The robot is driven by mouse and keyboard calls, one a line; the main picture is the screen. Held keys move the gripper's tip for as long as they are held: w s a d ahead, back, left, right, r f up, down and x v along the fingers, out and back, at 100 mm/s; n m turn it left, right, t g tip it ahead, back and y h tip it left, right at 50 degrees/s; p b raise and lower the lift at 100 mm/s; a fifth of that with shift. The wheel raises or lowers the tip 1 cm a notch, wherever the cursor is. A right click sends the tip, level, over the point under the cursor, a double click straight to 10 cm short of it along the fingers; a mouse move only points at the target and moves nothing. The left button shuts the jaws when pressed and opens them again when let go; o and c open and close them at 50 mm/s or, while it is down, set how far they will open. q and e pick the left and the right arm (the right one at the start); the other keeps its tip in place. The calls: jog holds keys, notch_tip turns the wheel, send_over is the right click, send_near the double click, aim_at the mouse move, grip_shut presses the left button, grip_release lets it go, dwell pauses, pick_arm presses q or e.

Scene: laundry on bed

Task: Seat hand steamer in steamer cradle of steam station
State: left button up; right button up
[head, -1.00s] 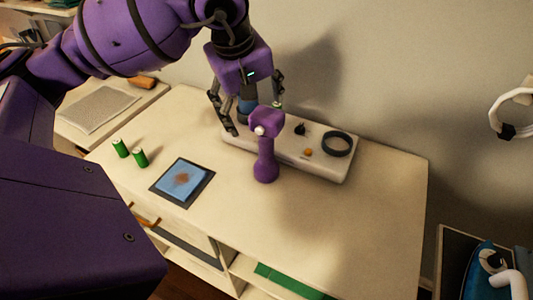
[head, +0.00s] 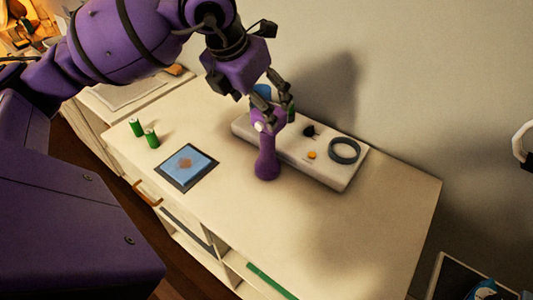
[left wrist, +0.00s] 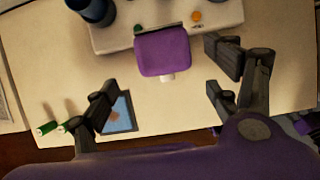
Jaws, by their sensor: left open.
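The purple hand steamer (head: 267,158) stands upright on the table, in front of the white steam station (head: 330,178). A dark open ring (head: 345,151), which looks like the steamer cradle, is on the station's right part and is empty. My left gripper (head: 272,108) is open at the steamer's head, with its fingers pointing down and partly hiding it. In the left wrist view the purple steamer head (left wrist: 163,52) lies ahead of and between the spread fingers (left wrist: 160,85); I cannot tell whether they touch it. My right gripper is out of view.
The station carries a black knob (head: 309,131), an orange button (head: 312,155) and a blue tank (head: 262,91) at its left. A blue pad (head: 187,167) and two green cylinders (head: 144,133) lie to the left. The table's front right is clear.

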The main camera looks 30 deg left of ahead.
pick_arm(q)
send_over(268, 144)
jog(key=w+a, duration=0.1)
jog(key=w, duration=0.1)
notch_tip(268, 144, down, 6)
jog(key=shift+f+p, duration=0.25)
jog(key=shift+p, duration=0.1)
jog(key=shift+s, duration=0.1)
jog(key=shift+c, duration=0.2)
jog(key=shift+r, duration=0.1)
grip_shut()
